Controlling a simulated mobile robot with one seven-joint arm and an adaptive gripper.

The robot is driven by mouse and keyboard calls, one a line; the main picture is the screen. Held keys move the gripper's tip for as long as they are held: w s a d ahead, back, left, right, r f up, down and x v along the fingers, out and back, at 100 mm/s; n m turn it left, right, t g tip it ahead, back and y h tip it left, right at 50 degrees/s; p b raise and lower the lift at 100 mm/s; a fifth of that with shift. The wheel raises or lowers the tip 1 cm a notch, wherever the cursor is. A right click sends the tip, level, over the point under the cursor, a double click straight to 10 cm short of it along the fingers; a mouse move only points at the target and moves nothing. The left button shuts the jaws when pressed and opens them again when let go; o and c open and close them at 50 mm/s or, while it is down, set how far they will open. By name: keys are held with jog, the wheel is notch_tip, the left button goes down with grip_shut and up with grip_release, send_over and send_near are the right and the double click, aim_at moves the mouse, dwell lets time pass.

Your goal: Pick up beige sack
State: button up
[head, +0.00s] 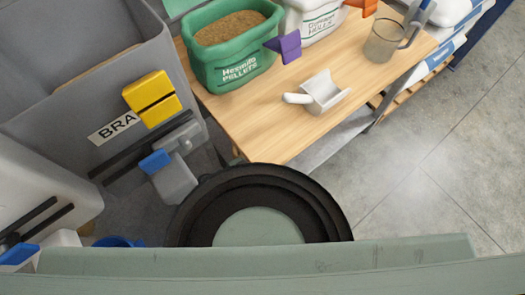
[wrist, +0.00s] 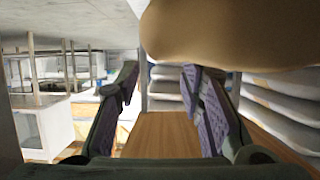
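A large smooth tan shape, which looks like the beige sack (wrist: 235,38), fills the top right of the wrist view, very close. Its upper and right parts run out of the picture. My gripper (wrist: 160,78) is open, with its two purple-padded fingers wide apart and nothing between them. The sack's lower edge lies just above the tip of the right finger; I cannot tell whether they touch. The left finger is clear of it. Neither the sack nor my gripper shows in the head view.
White sacks (wrist: 275,100) lie stacked at the right of the wrist view. In the head view, a wooden table (head: 270,120) carries a green pellet tub (head: 228,70), a white tub (head: 318,20), a scoop (head: 322,93) and a clear jug (head: 383,42). Grey floor (head: 450,150) is free at right.

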jog(key=shift+x, duration=1.75)
jog(key=shift+s+f, duration=0.1)
jog(key=shift+s, duration=0.05)
grip_shut()
